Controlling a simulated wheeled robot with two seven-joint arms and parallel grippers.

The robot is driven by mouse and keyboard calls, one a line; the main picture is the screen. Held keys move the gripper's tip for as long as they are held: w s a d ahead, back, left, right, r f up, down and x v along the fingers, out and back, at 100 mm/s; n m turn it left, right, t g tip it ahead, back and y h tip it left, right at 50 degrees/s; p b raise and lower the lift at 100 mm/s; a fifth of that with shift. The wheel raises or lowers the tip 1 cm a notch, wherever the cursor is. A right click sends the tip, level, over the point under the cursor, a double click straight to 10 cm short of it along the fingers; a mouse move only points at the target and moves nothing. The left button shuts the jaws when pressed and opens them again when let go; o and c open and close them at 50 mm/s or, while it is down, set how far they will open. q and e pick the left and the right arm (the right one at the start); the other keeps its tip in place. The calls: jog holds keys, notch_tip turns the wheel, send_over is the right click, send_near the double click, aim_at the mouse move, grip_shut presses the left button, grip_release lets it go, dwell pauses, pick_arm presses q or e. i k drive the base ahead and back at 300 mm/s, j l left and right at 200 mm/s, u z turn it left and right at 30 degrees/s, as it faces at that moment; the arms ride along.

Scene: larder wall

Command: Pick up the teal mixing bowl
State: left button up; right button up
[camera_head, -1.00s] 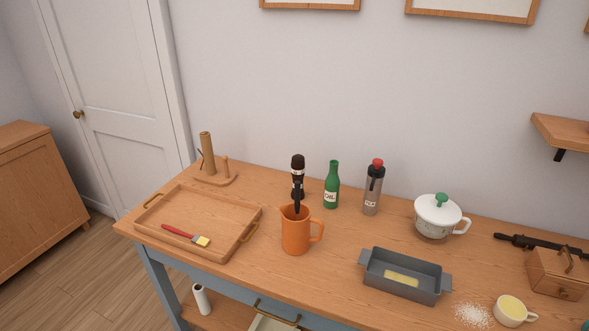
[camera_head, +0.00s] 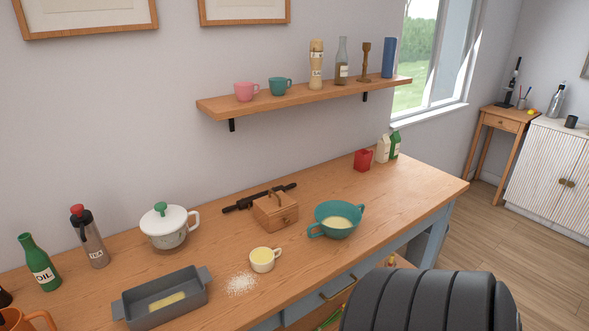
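The teal mixing bowl (camera_head: 337,222) stands upright on the wooden table, right of centre, near the front edge. It has two handles and holds something pale yellow. Neither of my grippers shows in the head view. A dark ribbed part of mine fills the lower right of the picture, in front of the table.
A wooden box (camera_head: 276,212) and a cream cup (camera_head: 263,260) stand left of the bowl. A grey loaf pan (camera_head: 160,299) is farther left. A red mug (camera_head: 363,160) and cartons are behind it. The table (camera_head: 420,185) is clear to the bowl's right.

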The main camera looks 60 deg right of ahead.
aim_at(337, 220)
jog(key=z, duration=2.15)
